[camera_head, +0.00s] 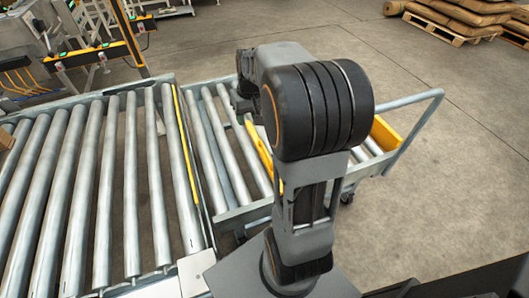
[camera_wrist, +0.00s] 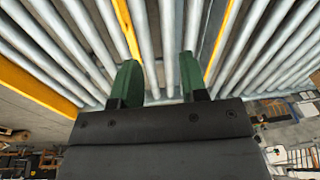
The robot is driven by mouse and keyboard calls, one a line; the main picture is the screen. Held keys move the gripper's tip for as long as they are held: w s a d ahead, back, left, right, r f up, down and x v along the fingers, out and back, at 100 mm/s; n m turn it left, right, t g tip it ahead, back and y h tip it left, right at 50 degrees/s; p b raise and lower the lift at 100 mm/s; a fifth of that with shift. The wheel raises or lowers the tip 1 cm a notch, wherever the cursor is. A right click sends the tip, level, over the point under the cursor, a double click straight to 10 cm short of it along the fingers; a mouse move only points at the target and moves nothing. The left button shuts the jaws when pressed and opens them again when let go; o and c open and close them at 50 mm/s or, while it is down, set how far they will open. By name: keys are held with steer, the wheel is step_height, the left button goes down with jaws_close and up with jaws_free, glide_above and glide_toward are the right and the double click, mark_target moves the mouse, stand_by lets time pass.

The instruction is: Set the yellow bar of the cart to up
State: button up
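The cart (camera_head: 243,214) is a grey roller frame with a pushing handle at right. Its yellow bar (camera_head: 259,146) lies slantwise across the rollers, partly hidden by my arm. I cannot tell whether it is up or down. In the wrist view a yellow bar (camera_wrist: 127,30), which looks like the same one, runs down to behind my left green finger. My gripper (camera_wrist: 158,78) is open, its fingers well apart, with only rollers seen between them. In the head view my arm hides most of the gripper. I cannot tell the gap between finger and bar.
A roller conveyor (camera_head: 100,190) adjoins the cart at left, with a yellow strip (camera_head: 186,150) along its edge. A yellow panel (camera_head: 386,135) stands at the cart's handle end. Stacked sacks on a pallet (camera_head: 450,28) are at the back right. Floor right of the cart is clear.

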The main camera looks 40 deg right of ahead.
steer(key=m+y+b, duration=0.1)
steer(key=b, duration=0.2)
glide_toward(265, 149)
steer(key=shift+g, duration=0.4)
steer(key=f, duration=0.5)
steer(key=w+a+f+b, duration=0.1)
steer(key=f, duration=0.1)
steer(key=shift+f, duration=0.15)
steer(key=shift+a+f, duration=0.15)
steer(key=shift+f, duration=0.5)
steer(key=shift+c, duration=0.4)
jaws_close()
